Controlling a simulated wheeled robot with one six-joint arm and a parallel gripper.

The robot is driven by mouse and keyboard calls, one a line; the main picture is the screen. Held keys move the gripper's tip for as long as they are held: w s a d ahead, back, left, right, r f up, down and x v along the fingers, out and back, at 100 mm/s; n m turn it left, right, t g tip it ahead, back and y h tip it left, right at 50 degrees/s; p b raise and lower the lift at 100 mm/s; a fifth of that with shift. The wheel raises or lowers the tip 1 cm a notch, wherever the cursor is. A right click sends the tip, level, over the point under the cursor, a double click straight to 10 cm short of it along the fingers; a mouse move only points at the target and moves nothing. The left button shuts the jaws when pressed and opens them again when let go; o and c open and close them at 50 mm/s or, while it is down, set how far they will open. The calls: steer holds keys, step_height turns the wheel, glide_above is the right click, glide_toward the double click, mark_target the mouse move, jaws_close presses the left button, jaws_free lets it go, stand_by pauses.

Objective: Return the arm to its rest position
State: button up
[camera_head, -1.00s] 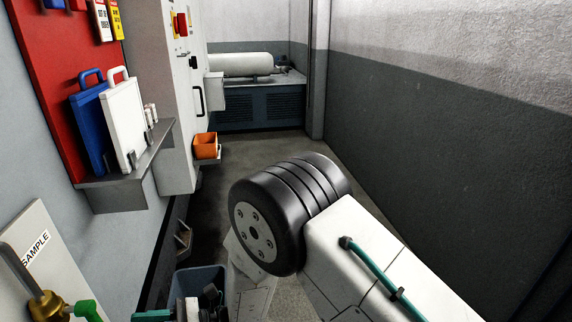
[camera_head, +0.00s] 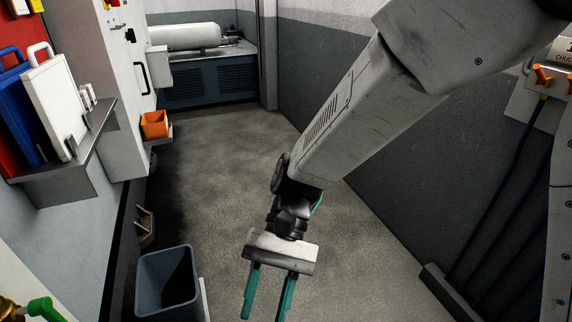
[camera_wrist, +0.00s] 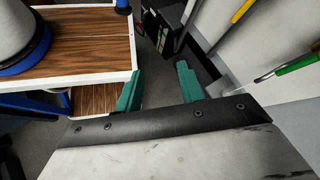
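My gripper (camera_head: 268,298) hangs at the end of my arm in the lower middle of the head view, fingers pointing down. Its two teal fingers are apart with nothing between them. In the wrist view the fingers (camera_wrist: 157,92) also stand apart and empty. My arm reaches in from the upper right of the head view and slopes down to the left, over the bare floor.
A grey bin (camera_head: 168,284) stands left of my gripper. A wood-topped cart (camera_wrist: 85,40) shows in the wrist view. The floor (camera_head: 225,150) beyond is clear.

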steer(key=d+r+t+h, duration=0.1)
steer(key=d+r+t, duration=0.3)
steer(key=d, duration=0.6)
steer(key=d+r+m+t+h, duration=0.1)
steer(key=d+r+t, duration=0.3)
steer(key=d, duration=0.6)
steer(key=d+r+t, duration=0.4)
steer(key=d, duration=0.7)
steer(key=shift+r+m+h, duration=0.15)
steer(key=shift+m+h, duration=0.25)
steer(key=shift+s+a, duration=0.1)
steer(key=shift+a, duration=0.05)
